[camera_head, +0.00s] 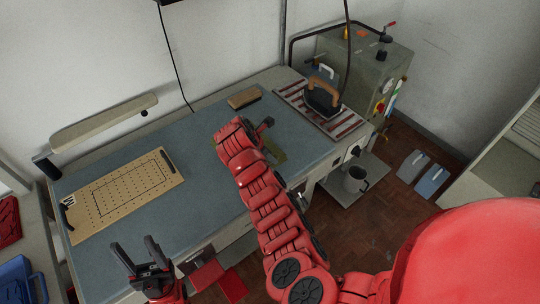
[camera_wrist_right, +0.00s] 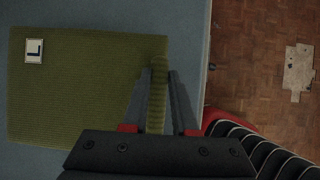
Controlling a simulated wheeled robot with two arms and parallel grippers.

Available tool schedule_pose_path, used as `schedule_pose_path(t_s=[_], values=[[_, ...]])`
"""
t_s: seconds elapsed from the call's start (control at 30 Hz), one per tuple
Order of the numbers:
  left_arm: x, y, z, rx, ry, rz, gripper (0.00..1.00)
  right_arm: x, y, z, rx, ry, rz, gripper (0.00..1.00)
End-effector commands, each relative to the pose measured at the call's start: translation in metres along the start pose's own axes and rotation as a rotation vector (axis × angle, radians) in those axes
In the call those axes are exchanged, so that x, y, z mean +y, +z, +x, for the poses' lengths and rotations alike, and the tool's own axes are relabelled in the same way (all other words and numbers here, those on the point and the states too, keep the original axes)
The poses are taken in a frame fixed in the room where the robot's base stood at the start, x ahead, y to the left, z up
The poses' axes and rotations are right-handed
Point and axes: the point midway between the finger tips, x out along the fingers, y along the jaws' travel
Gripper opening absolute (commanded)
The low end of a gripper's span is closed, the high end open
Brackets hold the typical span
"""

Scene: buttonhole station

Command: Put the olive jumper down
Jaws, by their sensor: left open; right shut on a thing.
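The olive jumper (camera_wrist_right: 85,90) is a folded, ribbed rectangle with a white "L" label (camera_wrist_right: 34,51) near its far left corner. In the head view a strip of the jumper (camera_head: 273,150) shows over the blue-grey table top (camera_head: 205,165); my right arm hides the rest. My right gripper (camera_wrist_right: 160,78) is shut on the jumper's right edge, with a narrow fold between its fingers. The jumper looks flat, at or close above the table; I cannot tell if it touches. My left gripper (camera_head: 138,250) is open and empty by the table's front left edge.
A perforated board (camera_head: 125,192) lies at the table's left. A brown block (camera_head: 244,98) lies at the back. An iron (camera_head: 322,97) stands on a slatted rest (camera_head: 296,96) at the right. A grey machine (camera_head: 360,75) stands beyond. Table around the jumper is clear.

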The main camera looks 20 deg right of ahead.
Motion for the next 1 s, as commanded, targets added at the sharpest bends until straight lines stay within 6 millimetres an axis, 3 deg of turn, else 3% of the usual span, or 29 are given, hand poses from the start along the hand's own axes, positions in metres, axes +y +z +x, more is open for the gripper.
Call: schedule_pose_path(t_s=[0.03, 0.2, 0.57, 0.77, 0.9, 1.0], values=[[0.0, 0.0, 0.0, 0.0, 0.0, 0.0, 0.58, 0.0, 0.0, 0.0, 0.0, 0.001, 0.0, 0.3], [0.0, 0.0, 0.0, 0.0, 0.0, 0.0, 0.58, 0.0, 0.0, 0.0, 0.0, 0.0, 0.001, 0.56], [0.0, 0.0, -0.002, 0.0, 0.0, 0.0, 0.58, 0.0, 0.0, -0.003, 0.0, 0.001, 0.001, 0.56], [0.001, 0.002, -0.013, 0.0, 0.0, 0.0, 0.58, 0.001, 0.0, -0.026, -0.001, 0.003, 0.001, 0.56], [0.001, 0.004, -0.021, 0.0, 0.0, 0.0, 0.58, 0.002, 0.0, -0.059, -0.002, 0.008, 0.002, 0.56], [0.0, 0.001, -0.006, 0.0, 0.0, 0.0, 0.58, 0.0, 0.002, -0.082, -0.003, -0.001, -0.004, 0.56]])
